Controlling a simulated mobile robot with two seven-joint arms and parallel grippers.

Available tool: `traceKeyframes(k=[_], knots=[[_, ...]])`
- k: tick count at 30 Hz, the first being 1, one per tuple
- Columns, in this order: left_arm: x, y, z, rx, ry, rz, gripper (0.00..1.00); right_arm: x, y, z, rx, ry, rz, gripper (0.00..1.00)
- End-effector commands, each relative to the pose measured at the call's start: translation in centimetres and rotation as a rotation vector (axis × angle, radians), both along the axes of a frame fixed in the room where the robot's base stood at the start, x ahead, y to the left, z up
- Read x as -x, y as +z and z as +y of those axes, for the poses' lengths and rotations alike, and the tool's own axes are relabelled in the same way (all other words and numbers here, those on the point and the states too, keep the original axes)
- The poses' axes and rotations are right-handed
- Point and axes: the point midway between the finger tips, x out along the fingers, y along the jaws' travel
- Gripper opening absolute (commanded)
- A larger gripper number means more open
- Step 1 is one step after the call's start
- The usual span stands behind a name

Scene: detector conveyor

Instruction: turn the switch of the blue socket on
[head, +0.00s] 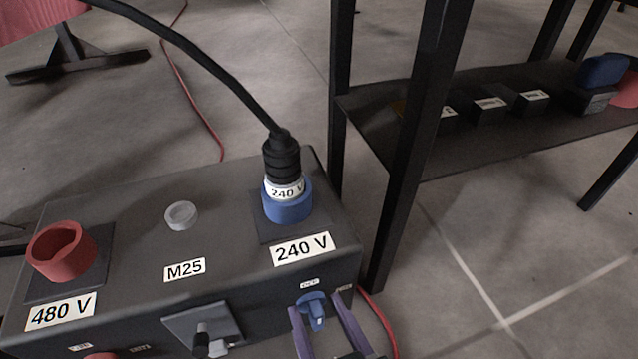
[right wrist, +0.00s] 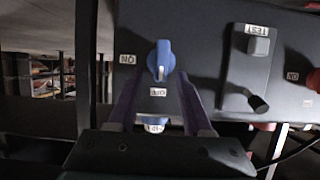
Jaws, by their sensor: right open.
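The blue socket (head: 288,205) is on top of a dark box at the right, labelled 240 V, with a black plug (head: 281,160) standing in it. Its blue switch (head: 314,311) is on the box's front face; it also shows in the right wrist view (right wrist: 160,58). The switch handle lines up with the OFF label (right wrist: 158,92); the ON label (right wrist: 127,59) is off to one side. My right gripper (head: 317,306) is open, with its purple fingers on either side of the switch; they also show in the right wrist view (right wrist: 157,88). Contact cannot be told. My left gripper is out of view.
A dark-legged shelf (head: 390,125) stands close behind at the right. A black cable (head: 200,50) arches from the plug.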

Motion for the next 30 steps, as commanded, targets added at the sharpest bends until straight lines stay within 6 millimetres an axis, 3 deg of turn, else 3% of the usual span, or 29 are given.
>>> traceKeyframes(k=[5,18,30], knots=[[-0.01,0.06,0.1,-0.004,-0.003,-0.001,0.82,0.0,0.06,0.01,0.0,0.0,0.0,0.5],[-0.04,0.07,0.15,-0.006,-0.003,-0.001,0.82,0.03,0.05,0.01,0.0,0.0,0.0,0.01],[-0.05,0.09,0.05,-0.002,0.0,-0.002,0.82,0.05,0.04,-0.01,-0.001,0.001,0.0,0.0]])
